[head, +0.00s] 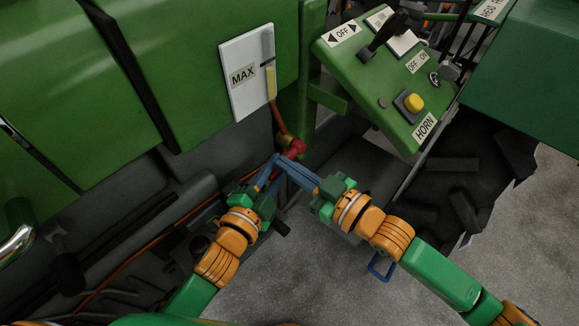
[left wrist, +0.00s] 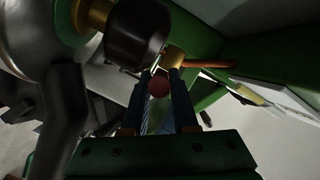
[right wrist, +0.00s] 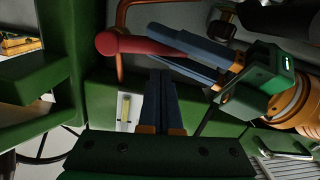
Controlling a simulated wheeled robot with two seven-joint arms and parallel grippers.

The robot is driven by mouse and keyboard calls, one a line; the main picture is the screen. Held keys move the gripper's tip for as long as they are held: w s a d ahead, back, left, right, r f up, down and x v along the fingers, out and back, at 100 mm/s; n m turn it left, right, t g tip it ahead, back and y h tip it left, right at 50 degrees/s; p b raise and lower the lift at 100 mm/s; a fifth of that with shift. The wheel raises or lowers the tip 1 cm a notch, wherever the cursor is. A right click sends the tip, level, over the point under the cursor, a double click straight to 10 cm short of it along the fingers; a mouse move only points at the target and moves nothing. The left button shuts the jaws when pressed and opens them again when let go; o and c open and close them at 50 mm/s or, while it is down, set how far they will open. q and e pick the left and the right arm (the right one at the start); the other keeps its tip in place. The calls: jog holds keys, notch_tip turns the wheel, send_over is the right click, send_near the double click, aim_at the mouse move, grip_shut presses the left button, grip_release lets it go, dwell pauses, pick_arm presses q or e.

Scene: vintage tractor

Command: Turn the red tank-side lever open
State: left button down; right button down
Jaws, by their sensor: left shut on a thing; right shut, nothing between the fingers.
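The red tank-side lever (head: 295,149) sits by a brass fitting (head: 285,141) low on the green tank side. It also shows in the right wrist view (right wrist: 122,44), lying roughly level, and as a round red end in the left wrist view (left wrist: 158,87). My left gripper (head: 272,161) is shut on the lever, one blue finger on each side of it. My right gripper (head: 281,161) is shut and empty beside the left fingers, close to the lever. In the right wrist view its fingertips (right wrist: 162,74) meet below the lever. The gripped part is partly hidden.
A white MAX gauge (head: 245,75) is on the tank above the lever. A green control panel (head: 375,80) with switches and a yellow horn button (head: 414,102) stands to the right. A copper pipe (right wrist: 120,20) runs by the lever. Grey floor is open at lower right.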

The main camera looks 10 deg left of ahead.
pick_arm(q)
jog(key=shift+f, duration=0.15)
pick_arm(e)
jog(key=shift+w+f, duration=0.1)
jog(key=shift+f, duration=0.35)
pick_arm(q)
jog(key=shift+d, duration=0.1)
pick_arm(e)
jog(key=shift+f+n, duration=0.3)
jog(key=shift+f, duration=0.4)
pick_arm(q)
jog(key=c, duration=0.7)
grip_release()
jog(key=shift+a, duration=0.2)
pick_arm(e)
jog(key=shift+w+a, duration=0.1)
jog(key=shift+a, duration=0.05)
